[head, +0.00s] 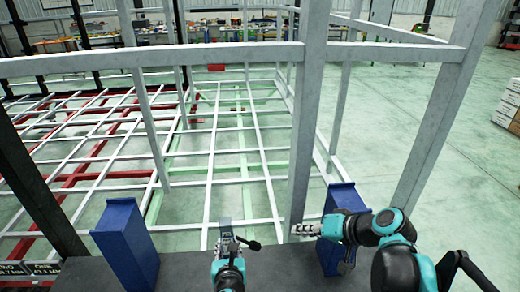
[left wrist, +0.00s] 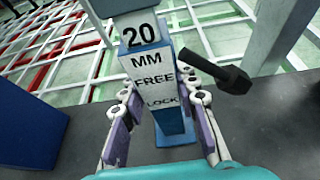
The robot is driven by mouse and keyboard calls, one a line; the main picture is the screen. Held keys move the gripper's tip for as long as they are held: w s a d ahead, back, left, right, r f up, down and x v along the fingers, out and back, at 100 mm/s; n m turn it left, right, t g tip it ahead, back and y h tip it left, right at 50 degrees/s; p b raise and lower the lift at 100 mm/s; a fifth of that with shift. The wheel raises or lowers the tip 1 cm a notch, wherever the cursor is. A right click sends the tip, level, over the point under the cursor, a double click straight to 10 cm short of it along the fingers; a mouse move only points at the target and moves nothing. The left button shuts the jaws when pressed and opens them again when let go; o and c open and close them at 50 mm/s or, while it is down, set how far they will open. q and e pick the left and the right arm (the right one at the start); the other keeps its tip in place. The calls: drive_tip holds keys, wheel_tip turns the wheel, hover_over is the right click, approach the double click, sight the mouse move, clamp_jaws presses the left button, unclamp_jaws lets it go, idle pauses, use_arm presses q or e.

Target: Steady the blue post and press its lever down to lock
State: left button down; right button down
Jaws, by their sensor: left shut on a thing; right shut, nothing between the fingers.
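The narrow blue post (left wrist: 173,128) stands upright between the fingers of my left gripper (left wrist: 163,97) in the left wrist view. Its white label reads "20 MM FREE LOCK". Its black lever (left wrist: 215,70) sticks out to the right, beside the upper part of the label near FREE. In the head view the post's grey top (head: 225,230) shows just beyond my left gripper (head: 229,248), with the lever (head: 249,243) pointing right.
Larger blue blocks stand at left (head: 125,243) and right (head: 345,200) on the dark bench (head: 190,272). A grey upright (head: 308,130) rises close behind my right gripper. Grey rails (head: 240,52) cross beyond. Bare bench lies between the post and the left block.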

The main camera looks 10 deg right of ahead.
use_arm(q)
drive_tip(key=c, duration=0.9)
unclamp_jaws()
drive_tip(key=shift+p+v, duration=1.35)
drive_tip(key=shift+v, duration=2.7)
drive_tip(key=o, duration=0.6)
drive_tip(key=shift+v, duration=6)
